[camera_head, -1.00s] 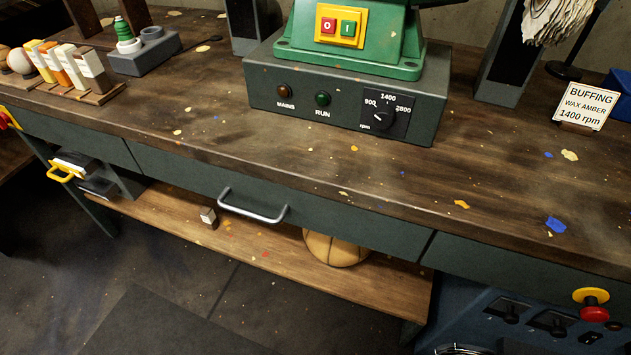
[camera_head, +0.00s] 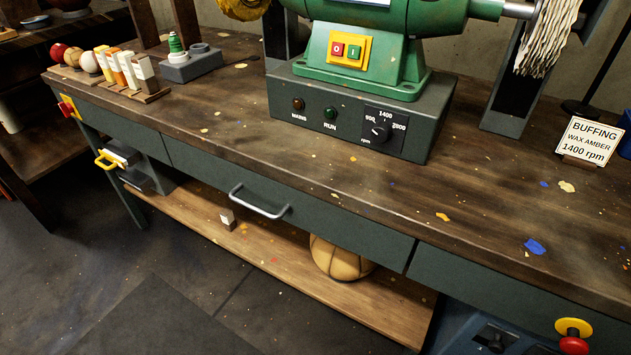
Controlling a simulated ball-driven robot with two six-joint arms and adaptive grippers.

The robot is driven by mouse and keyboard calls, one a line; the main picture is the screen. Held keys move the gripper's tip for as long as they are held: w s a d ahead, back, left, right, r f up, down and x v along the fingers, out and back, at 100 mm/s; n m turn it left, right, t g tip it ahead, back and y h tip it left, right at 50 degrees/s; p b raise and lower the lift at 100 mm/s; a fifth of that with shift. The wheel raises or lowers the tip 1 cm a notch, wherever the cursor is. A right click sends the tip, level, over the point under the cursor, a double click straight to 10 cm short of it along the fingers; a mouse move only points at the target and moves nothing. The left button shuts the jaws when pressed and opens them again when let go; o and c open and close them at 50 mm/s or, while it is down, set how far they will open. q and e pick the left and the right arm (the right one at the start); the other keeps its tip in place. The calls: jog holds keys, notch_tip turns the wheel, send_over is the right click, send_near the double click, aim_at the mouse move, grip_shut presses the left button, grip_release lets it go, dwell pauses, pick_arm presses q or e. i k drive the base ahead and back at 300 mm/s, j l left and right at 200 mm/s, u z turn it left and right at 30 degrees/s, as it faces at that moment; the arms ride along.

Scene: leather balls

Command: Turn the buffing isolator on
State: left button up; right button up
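A red handle on a yellow plate (camera_head: 67,107), which looks like an isolator switch, is on the left end of the bench front. It is too small to tell its position. The green buffing machine (camera_head: 365,60) stands on a grey control box (camera_head: 350,145). The box has a dark MAINS lamp (camera_head: 298,104), a dark green RUN lamp (camera_head: 331,112) and an rpm knob (camera_head: 380,132). A red and green O/I switch (camera_head: 349,48) is on the machine's front. Neither of my grippers is in view.
A drawer handle (camera_head: 260,202) sticks out of the bench front. A yellow handle (camera_head: 108,160) sticks out below the bench's left end. A leather ball (camera_head: 340,258) sits on the lower shelf. A red and yellow button (camera_head: 573,338) is at lower right. The floor at front left is clear.

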aim_at(66, 108)
jog(key=u, duration=1.35)
jog(key=i+j+u, duration=0.3)
jog(key=i, duration=0.35)
jog(key=i+j+u, duration=0.35)
jog(key=i, duration=0.3)
jog(key=i+u, duration=0.3)
jog(key=i, duration=0.35)
